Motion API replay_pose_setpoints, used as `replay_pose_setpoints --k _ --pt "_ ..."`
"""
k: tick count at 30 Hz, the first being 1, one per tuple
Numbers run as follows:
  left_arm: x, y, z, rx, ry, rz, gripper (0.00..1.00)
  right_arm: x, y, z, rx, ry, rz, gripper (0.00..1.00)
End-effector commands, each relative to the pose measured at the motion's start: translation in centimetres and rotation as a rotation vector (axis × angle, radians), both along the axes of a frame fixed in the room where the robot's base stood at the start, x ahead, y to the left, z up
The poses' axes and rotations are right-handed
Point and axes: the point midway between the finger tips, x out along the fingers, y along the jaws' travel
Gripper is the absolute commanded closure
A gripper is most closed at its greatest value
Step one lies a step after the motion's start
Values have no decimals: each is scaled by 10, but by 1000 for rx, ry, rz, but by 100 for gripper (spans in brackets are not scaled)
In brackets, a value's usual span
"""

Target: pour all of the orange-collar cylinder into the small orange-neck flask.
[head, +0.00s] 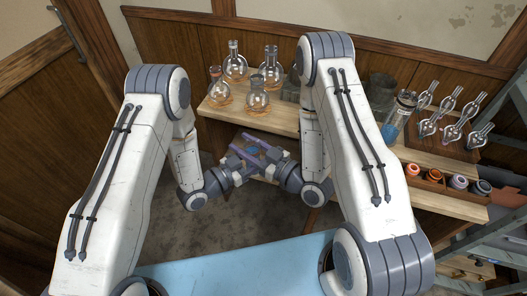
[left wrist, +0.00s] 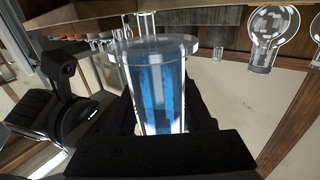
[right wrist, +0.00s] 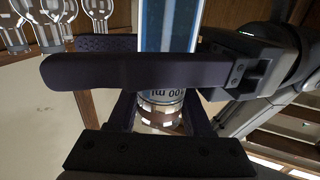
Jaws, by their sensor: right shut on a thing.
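A clear cylinder with blue liquid (left wrist: 158,90) and millilitre marks is held between my two hands in mid-air. My right gripper (right wrist: 160,112) is shut on it near one end. My left gripper (left wrist: 165,105) has its fingers astride the same cylinder, apparently open. In the head view my right gripper (head: 268,166) and left gripper (head: 238,172) meet in front of the bench, hiding most of the cylinder. No orange collar shows on it. On the bench, a flask with a reddish-orange neck (head: 218,92) stands at the left end; other round flasks (head: 257,97) stand beside it.
Another cylinder with blue liquid (head: 391,130) stands at the bench's right. A rack of glass bulbs (head: 440,125) and a box of coloured-lid jars (head: 437,180) are at the far right. The wooden bench (head: 285,120) has a bare strip along its front. My right arm hides part of it.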

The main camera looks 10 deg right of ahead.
Motion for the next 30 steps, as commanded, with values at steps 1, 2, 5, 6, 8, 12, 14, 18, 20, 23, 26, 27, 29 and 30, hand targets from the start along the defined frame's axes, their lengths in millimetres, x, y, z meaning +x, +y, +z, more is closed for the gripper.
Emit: replay_pose_setpoints --k 1,2,5,6,8,12,14,18,20,23,26,27,29,30 --pt "1 1 0 0 -1 3 75 0 0 0 0 0 0 100" --pt "1 1 0 0 -1 3 86 0 0 0 0 0 0 100" --pt "1 1 0 0 -1 4 100 0 0 0 0 0 -1 42" --pt "1 1 0 0 -1 4 100 0 0 0 0 0 -1 27" --pt "1 1 0 0 -1 4 100 0 0 0 1 1 0 15" --pt "1 0 0 0 -2 3 100 -1 1 0 1 2 4 15" --pt "1 0 0 0 -2 2 100 -1 1 0 2 3 5 15" --pt "1 0 0 0 -3 1 100 -2 2 0 2 3 7 15" --pt "1 0 0 0 -3 1 100 -2 2 0 2 3 8 15" --pt "1 0 0 0 -3 0 100 -2 2 0 2 4 9 15" --pt "1 -1 0 0 -3 0 100 -2 3 3 8 0 16 15" --pt "1 -1 0 0 -3 0 100 -1 5 7 15 -3 25 15" --pt "0 -1 0 1 -3 -1 100 -1 9 17 30 -15 48 15" --pt "0 -1 0 2 -2 -1 100 -1 12 25 43 -24 72 15"
